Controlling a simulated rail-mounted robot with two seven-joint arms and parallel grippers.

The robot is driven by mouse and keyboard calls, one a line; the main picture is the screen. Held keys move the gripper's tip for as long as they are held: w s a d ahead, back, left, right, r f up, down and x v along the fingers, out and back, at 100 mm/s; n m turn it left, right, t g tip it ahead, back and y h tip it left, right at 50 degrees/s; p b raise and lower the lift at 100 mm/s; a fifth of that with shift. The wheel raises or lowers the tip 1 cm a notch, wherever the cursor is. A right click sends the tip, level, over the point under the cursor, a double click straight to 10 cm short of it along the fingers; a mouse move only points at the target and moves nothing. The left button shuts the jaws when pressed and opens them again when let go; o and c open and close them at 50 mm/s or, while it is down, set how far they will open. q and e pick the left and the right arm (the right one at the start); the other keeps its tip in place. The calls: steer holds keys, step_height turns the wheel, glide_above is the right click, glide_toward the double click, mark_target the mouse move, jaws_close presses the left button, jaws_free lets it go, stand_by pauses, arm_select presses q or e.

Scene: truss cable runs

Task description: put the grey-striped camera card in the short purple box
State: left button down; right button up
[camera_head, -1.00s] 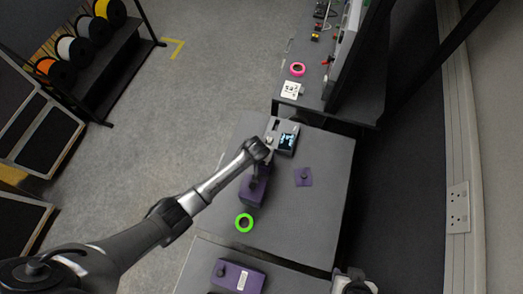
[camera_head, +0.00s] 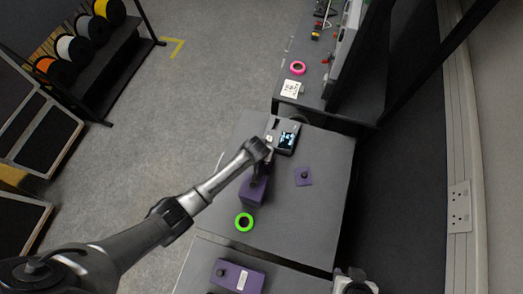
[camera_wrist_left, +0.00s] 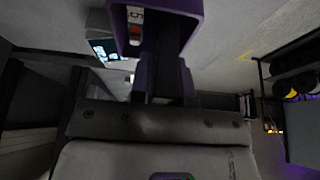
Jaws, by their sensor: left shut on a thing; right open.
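The short purple box (camera_head: 252,192) stands on the grey table in the head view, its lid off. It also fills the top of the left wrist view (camera_wrist_left: 195,8), with a white "5" label and a red spot showing within its outline. My left gripper (camera_head: 258,178) points down at the box's far end. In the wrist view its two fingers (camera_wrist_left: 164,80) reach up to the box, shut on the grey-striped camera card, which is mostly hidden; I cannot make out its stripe. My right gripper (camera_head: 354,284) is open at the bottom edge, away from the box.
A camera with a lit screen (camera_head: 288,138) stands behind. A longer lidded purple box (camera_head: 238,276) is nearer.

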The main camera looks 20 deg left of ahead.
arm_select(q)
steer(key=c, duration=1)
jaws_free()
steer(key=shift+c, duration=1.2)
step_height(320, 180, up, 5)
steer(key=p, duration=0.5)
steer(key=shift+f, duration=0.2)
step_height(320, 180, up, 4)
steer(key=p, duration=0.3)
steer(key=shift+f+p, duration=0.25)
steer(key=shift+p, duration=0.1)
